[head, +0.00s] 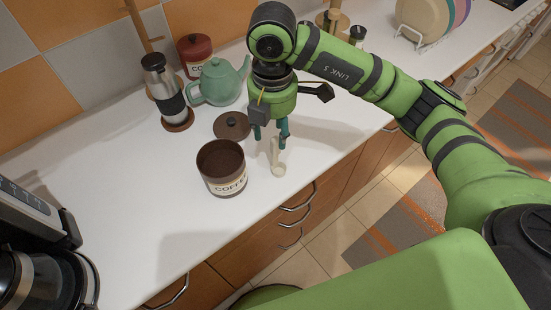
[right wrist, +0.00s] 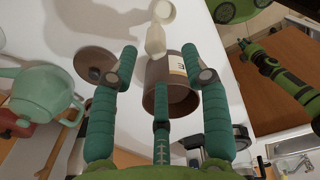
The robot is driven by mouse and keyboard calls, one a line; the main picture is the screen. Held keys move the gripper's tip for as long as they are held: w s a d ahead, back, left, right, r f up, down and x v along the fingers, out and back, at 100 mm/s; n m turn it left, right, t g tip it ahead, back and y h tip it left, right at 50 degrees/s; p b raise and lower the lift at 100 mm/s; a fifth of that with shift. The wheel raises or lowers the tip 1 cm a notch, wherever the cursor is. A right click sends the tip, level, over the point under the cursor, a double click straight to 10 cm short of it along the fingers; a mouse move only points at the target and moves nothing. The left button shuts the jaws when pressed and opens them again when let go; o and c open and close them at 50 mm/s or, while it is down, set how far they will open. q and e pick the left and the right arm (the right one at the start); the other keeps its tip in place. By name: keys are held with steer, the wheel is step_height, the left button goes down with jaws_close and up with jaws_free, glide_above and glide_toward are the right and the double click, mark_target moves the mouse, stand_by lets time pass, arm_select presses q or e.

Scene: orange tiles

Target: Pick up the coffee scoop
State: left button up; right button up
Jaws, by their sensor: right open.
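The cream coffee scoop (head: 278,169) is by the counter's front edge, right of the open coffee canister (head: 222,168), its handle pointing up toward my right gripper (head: 271,132). The gripper is open above the scoop, fingers pointing down. In the right wrist view the scoop (right wrist: 156,38) shows beyond the spread teal fingers of the right gripper (right wrist: 160,75), with its round bowl at the top edge. No finger is clearly closed on it. I cannot tell whether a finger touches the handle. My left gripper is not in the head view.
The brown lid (head: 232,126) lies behind the canister. A green teapot (head: 219,83), a red canister (head: 195,55) and a steel press (head: 163,88) stand near the wall. A coffee maker (head: 35,240) is at the left. The white counter (head: 120,180) is clear between.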

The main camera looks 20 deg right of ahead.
mark_target(275, 138)
steer(key=f+p, duration=0.1)
steer(key=f, duration=0.2)
steer(key=shift+w+d+f+p, duration=0.15)
steer(key=shift+d+f+p, duration=0.2)
steer(key=shift+d+f, duration=0.05)
steer(key=shift+f, duration=0.25)
steer(key=shift+a+f, duration=0.15)
steer(key=shift+c, duration=0.4)
jaws_close()
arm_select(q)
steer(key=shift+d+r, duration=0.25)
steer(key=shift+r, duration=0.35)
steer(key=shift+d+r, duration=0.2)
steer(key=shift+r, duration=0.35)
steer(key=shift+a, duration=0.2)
